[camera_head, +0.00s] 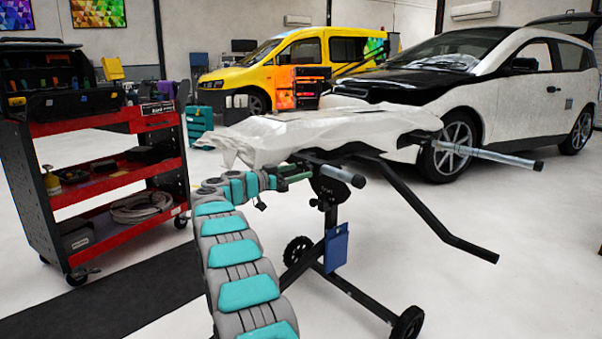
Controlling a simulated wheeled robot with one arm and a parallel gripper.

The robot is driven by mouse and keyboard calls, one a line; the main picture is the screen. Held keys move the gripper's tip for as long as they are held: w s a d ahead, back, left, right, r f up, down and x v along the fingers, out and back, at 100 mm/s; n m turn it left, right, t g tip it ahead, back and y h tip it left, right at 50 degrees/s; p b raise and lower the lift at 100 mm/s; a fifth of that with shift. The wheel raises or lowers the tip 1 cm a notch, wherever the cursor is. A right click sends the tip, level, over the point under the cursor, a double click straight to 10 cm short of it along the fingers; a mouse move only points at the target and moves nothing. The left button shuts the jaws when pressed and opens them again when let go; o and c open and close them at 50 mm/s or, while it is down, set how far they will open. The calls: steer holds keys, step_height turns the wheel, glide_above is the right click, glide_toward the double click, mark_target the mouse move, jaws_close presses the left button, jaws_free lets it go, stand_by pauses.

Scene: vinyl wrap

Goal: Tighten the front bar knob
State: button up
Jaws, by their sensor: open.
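A black wheeled stand (334,220) stands in the middle of the view, with a crumpled white sheet (310,133) over its top. A grey bar with a dark end (340,174) sticks out of its near side, toward the lower right. I cannot clearly make out the front bar knob; a small dark part (261,204) shows just below the end of my arm, but I cannot tell what it is. My gripper (290,173) is at the stand's near left side, under the sheet's edge, close to the bar. It is open, its fingers small and partly hidden. I cannot tell whether it touches anything.
Another grey bar (500,158) and a bent black bar (440,222) reach out to the right. A blue pouch (336,247) hangs on the stand. A red tool cart (95,185) stands at the left. A white and black car (490,85) is behind. The right foreground floor is clear.

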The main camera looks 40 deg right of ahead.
mark_target(307, 168)
steer(key=shift+w+d, duration=0.15)
steer(key=shift+d, duration=1.15)
steer(key=c, duration=1.4)
steer(key=shift+o, duration=0.2)
